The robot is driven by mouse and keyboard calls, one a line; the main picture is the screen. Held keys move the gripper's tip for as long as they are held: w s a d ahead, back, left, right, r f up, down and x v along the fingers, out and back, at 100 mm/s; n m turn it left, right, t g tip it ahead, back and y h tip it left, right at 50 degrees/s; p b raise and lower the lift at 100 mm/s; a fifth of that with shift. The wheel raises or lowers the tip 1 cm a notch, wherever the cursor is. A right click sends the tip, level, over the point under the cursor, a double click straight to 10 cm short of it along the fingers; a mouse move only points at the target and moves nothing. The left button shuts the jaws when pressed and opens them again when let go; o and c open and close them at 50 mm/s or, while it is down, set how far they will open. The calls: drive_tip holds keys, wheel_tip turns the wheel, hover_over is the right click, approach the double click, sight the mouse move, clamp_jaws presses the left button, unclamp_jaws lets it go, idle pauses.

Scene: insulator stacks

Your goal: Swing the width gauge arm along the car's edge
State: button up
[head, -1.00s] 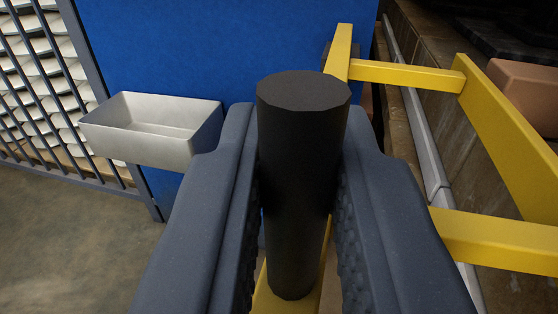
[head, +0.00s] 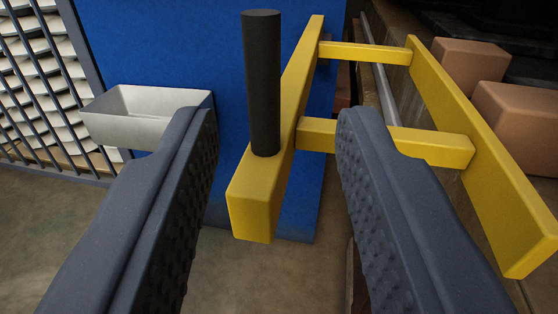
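The width gauge arm is a yellow frame (head: 300,85) of two long bars joined by crossbars, in front of a blue panel. Its outer long bar (head: 480,140) lies on the right, beside the brown blocks. A black upright cylindrical handle (head: 262,85) stands on the near end of the left bar. My gripper (head: 272,125) is open and empty. Its two grey fingers are spread wide, with the handle beyond and between them, apart from both. The right finger hides part of the near crossbar.
A pale metal tray (head: 140,130) is fixed to the blue panel (head: 190,45) on the left. A barred screen with white slats (head: 40,90) stands at far left. Brown blocks (head: 520,115) sit at right. The floor (head: 55,220) at lower left is clear.

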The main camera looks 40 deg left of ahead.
drive_tip(key=v, duration=0.6)
drive_tip(key=shift+d, duration=0.1)
drive_tip(key=shift+f, duration=0.1)
